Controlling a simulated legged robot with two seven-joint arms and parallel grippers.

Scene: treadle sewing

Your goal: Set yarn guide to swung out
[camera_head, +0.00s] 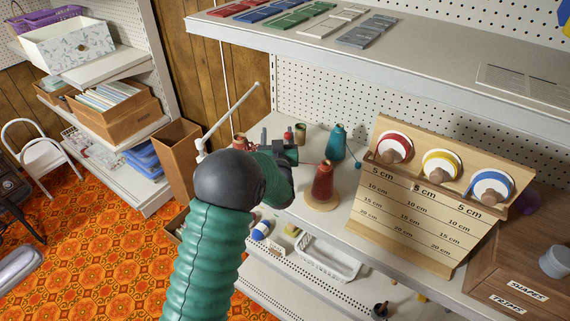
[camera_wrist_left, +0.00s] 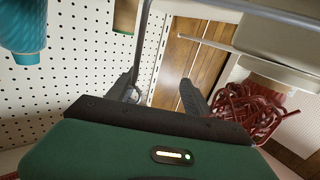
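The yarn guide (camera_head: 230,118) looks like a thin pale rod with a small knob at its upper end, slanting up to the right from a white joint behind my left arm. Its lower mount is hidden by my arm. My left gripper (camera_head: 283,150) is over the shelf, to the right of and below the rod. In the left wrist view, my left gripper (camera_wrist_left: 160,92) has its two dark fingers apart with nothing between them. A grey upright rod (camera_wrist_left: 146,35) runs down behind the left finger, and a pale thin rod (camera_wrist_left: 190,39) crosses above the fingers. Contact cannot be told.
A red cone (camera_head: 323,180) on a wooden base and a teal cone (camera_head: 336,143) stand right of my gripper. A wooden ribbon rack (camera_head: 420,210) is further right. A shelf edge (camera_head: 350,60) overhangs behind. Red yarn (camera_wrist_left: 250,112) shows in the left wrist view.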

